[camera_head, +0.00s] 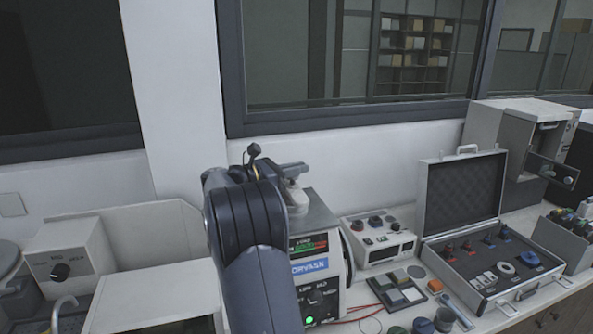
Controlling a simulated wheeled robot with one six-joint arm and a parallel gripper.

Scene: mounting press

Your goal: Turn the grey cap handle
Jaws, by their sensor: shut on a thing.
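The mounting press (320,220) is a grey and white box with a red-and-green display, a blue label, a black dial and a lit green button on its front. A light grey cap (297,197) stands on its top, partly hidden behind my arm. My gripper (293,171) is at the top of the cap and is shut on the cap's grey handle. The fingertips and most of the handle are small and hidden, so the exact grip and the handle's angle are not clear. My dark arm covers the left side of the press.
A white meter box (378,240) stands right of the press, with an open instrument case (490,265) beyond it. Small sample pads (397,288) and red wires lie in front. A white box with a black knob (72,262) is at left. Wall and windows stand behind.

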